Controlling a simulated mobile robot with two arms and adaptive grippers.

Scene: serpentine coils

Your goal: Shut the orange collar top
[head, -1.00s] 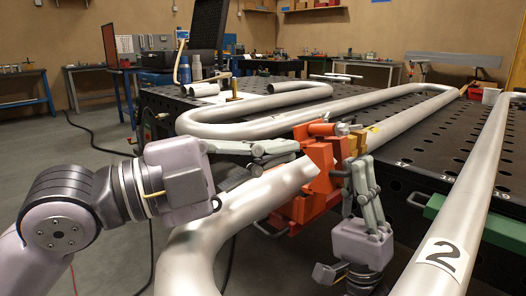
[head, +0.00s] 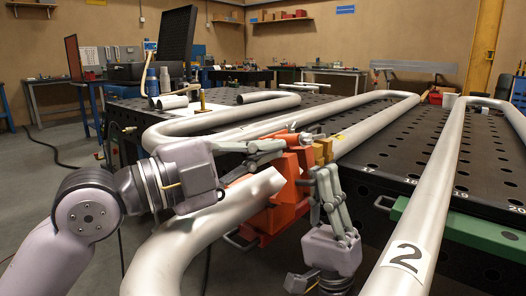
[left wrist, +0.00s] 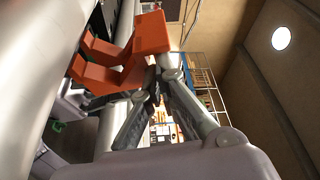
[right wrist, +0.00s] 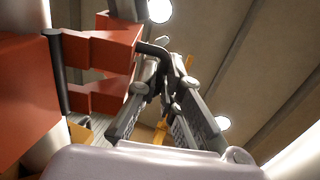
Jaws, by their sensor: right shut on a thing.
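The orange collar (head: 272,212) sits around the big silver pipe beside the perforated table's front edge. Its orange top piece (left wrist: 153,33) stands up near my left fingers; it looks raised, but its exact angle is hard to tell. My left gripper (head: 282,146) lies beside the collar's upper part, its fingertips close together and nothing visible between them. Whether they touch the collar is unclear. My right gripper (head: 322,170) is on the collar's right side, by yellowish blocks (head: 322,150). In the right wrist view it is shut on a dark bent handle (right wrist: 152,48) at the collar.
Long silver serpentine pipes (head: 345,140) lie across the black perforated table (head: 385,150). A pipe marked 2 (head: 405,256) runs along the right, over a green bar (head: 465,232). Bottles (head: 151,80) and short pipe pieces stand at the table's far left.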

